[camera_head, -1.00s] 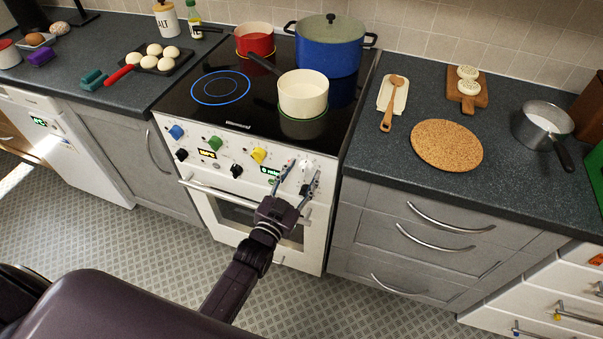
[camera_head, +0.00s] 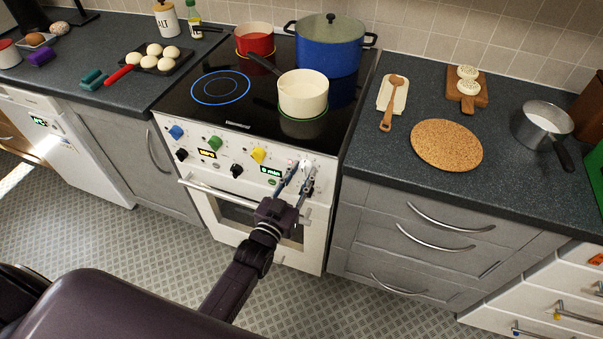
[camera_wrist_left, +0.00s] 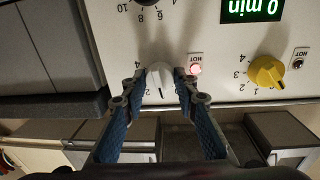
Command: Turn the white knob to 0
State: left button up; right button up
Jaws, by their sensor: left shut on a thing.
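The white knob (camera_wrist_left: 158,78) is at the end of the stove's front panel, and in the wrist view the picture is turned over. A dark pointer line on it runs toward the bottom of that view. Numbers 4 and 2 show left of it; the 0 mark cannot be made out. My left gripper (camera_wrist_left: 160,88) has one finger on each side of the knob and is shut on it. In the head view my left gripper (camera_head: 301,176) reaches up to the panel, and its fingers partly hide the knob. My right gripper is not in view.
A red HOT light (camera_wrist_left: 195,70) glows beside the knob. A yellow knob (camera_wrist_left: 267,72) is close by, and a black knob (camera_head: 236,171) is farther along. The oven handle (camera_head: 225,193) runs below the panel. A cream pot (camera_head: 303,92) stands on the hob above.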

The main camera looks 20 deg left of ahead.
pick_arm(q)
jog(key=n, duration=0.6)
jog(key=shift+f, duration=0.1)
jog(key=shift+n, duration=0.3)
dwell(0.3)
jog(key=o, duration=1.2)
jog(key=shift+c, duration=0.2)
jog(key=s+a, duration=0.1)
jog(key=s, duration=1.1)
jog(key=shift+f, duration=0.25)
